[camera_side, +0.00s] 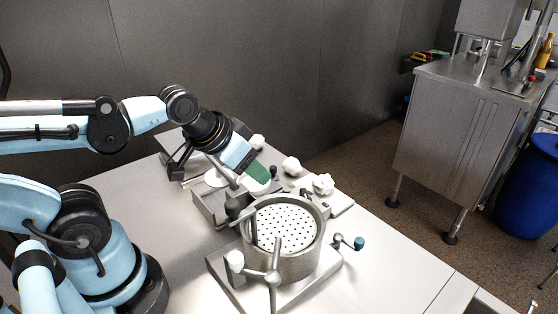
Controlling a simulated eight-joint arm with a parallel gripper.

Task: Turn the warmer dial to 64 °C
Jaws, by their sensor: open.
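My gripper (247,178) reaches down from the upper left over the grey apparatus (205,208) on the table, its end just behind a round metal pot. The jaws are open, with nothing seen between them; one finger has a green face. I cannot make out the warmer dial with certainty. No temperature scale or number is readable. A dark knob-like block (236,205) stands at the pot's left rim, in front of and below my gripper, but I cannot tell whether it is the dial.
The round pot (312,262) holds a perforated white plate. A three-armed handle (274,277) with a white knob stands in front, and a teal-tipped lever (359,243) juts right. Whitish lumps (322,184) lie behind. The table's front right (400,275) is clear.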

